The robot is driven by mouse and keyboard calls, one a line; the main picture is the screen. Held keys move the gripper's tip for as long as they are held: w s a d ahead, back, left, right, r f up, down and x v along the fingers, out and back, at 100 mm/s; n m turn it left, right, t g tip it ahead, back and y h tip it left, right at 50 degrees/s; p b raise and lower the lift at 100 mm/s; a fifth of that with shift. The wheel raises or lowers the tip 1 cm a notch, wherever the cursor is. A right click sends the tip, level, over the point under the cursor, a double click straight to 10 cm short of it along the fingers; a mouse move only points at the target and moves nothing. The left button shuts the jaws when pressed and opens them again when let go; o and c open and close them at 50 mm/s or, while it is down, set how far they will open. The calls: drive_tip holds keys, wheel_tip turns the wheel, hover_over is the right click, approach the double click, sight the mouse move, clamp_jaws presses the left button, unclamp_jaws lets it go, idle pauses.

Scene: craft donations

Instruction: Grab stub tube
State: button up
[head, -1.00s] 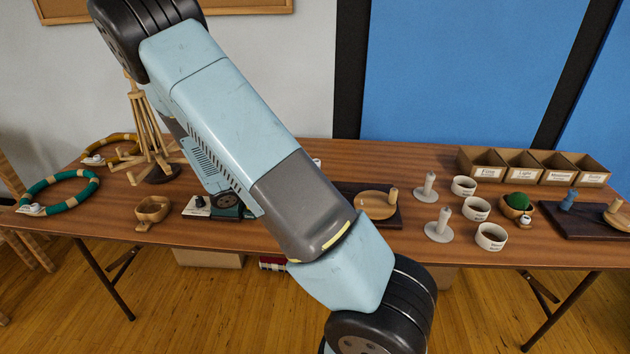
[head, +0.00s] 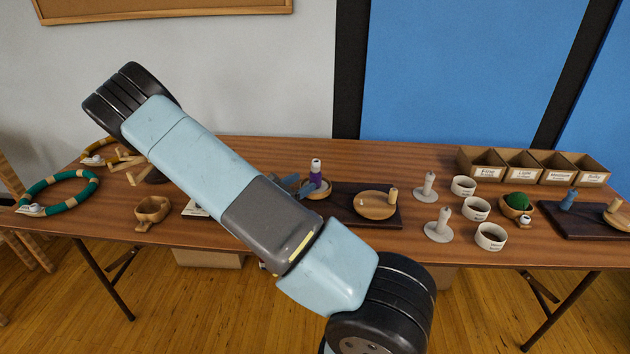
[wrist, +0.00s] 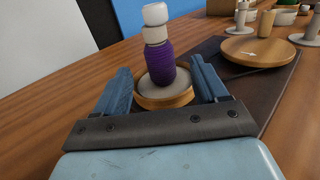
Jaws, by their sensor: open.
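A white tube-like piece with purple winding (head: 316,178) stands upright on a round wooden dish (head: 325,194) at the middle of the table. I take it for the stub tube, though no label confirms this. In the wrist view the purple winding (wrist: 160,64) has two pale sections (wrist: 155,14) stacked above it, and it stands in the dish (wrist: 168,100). My gripper (wrist: 161,72) is open, with one blue finger to each side of the winding and gaps visible. In the head view my gripper (head: 297,186) is just left of it, partly behind my arm.
A dark board (head: 345,212) beside it carries another wooden dish with a peg (head: 375,205). Grey stands (head: 438,230), white cups (head: 490,236) and open labelled boxes (head: 480,163) are to the right. A wooden bowl (head: 152,209) and a green hoop (head: 60,205) are at the left.

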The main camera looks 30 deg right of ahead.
sight(311, 179)
drive_tip(key=shift+f+x, duration=0.1)
drive_tip(key=shift+x, duration=1.7)
drive_tip(key=shift+f+x, duration=0.15)
drive_tip(key=shift+x, duration=1.65)
drive_tip(key=shift+w+a, duration=0.1)
drive_tip(key=shift+w, duration=0.05)
drive_tip(key=c, duration=1)
